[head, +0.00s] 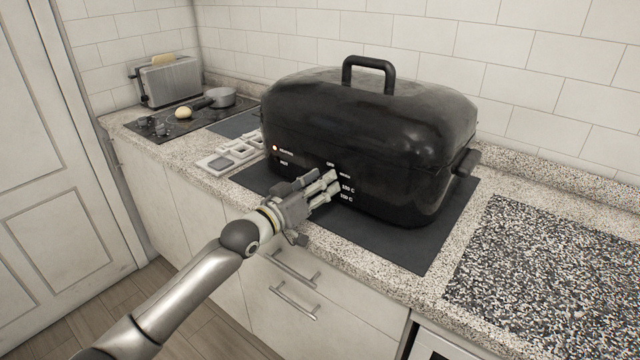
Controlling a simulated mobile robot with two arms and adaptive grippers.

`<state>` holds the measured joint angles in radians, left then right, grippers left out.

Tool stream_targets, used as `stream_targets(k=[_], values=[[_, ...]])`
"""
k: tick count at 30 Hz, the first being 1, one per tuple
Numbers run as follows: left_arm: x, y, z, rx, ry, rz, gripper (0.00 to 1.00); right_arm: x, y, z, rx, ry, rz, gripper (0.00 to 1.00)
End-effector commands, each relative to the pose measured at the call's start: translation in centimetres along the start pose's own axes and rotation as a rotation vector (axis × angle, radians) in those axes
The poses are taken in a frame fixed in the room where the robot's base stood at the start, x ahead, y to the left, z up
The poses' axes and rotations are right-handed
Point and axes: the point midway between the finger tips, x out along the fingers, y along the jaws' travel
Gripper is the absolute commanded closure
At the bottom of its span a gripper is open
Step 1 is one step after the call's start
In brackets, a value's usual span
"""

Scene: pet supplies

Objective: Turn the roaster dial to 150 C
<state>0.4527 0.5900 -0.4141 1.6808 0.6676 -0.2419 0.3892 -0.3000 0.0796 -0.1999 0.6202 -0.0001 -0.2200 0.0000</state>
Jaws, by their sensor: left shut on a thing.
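The black roaster (370,110) stands on a dark mat (425,252) on the counter, its lid on. White dial markings (346,188) show on its front, with "OFF" at the top and temperature labels at the right. My left gripper (334,184) reaches the roaster's front at these markings and is shut on the dial. The fingers hide the dial itself, so its pointer and setting cannot be read. A small light (276,148) glows on the front, left of the dial. My right gripper is not in view.
A toaster (172,82) with bread, a small pot (221,97) and a round pale item (183,113) stand at the back left. A whitish tray (218,164) lies left of the roaster. A speckled dark board (550,285) covers the right counter.

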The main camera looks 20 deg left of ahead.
Motion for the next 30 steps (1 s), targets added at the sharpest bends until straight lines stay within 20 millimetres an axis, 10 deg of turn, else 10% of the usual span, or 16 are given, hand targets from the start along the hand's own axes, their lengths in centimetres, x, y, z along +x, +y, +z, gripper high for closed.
stream_targets(k=[21,22,30], values=[[-0.02,-0.05,0.29,0.076,-0.012,0.0,0.87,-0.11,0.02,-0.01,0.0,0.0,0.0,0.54],[-0.03,-0.05,0.29,0.076,-0.012,0.0,0.61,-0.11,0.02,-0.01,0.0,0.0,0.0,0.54],[-0.01,-0.01,0.12,0.076,-0.008,0.001,0.41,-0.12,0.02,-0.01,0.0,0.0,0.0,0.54]])
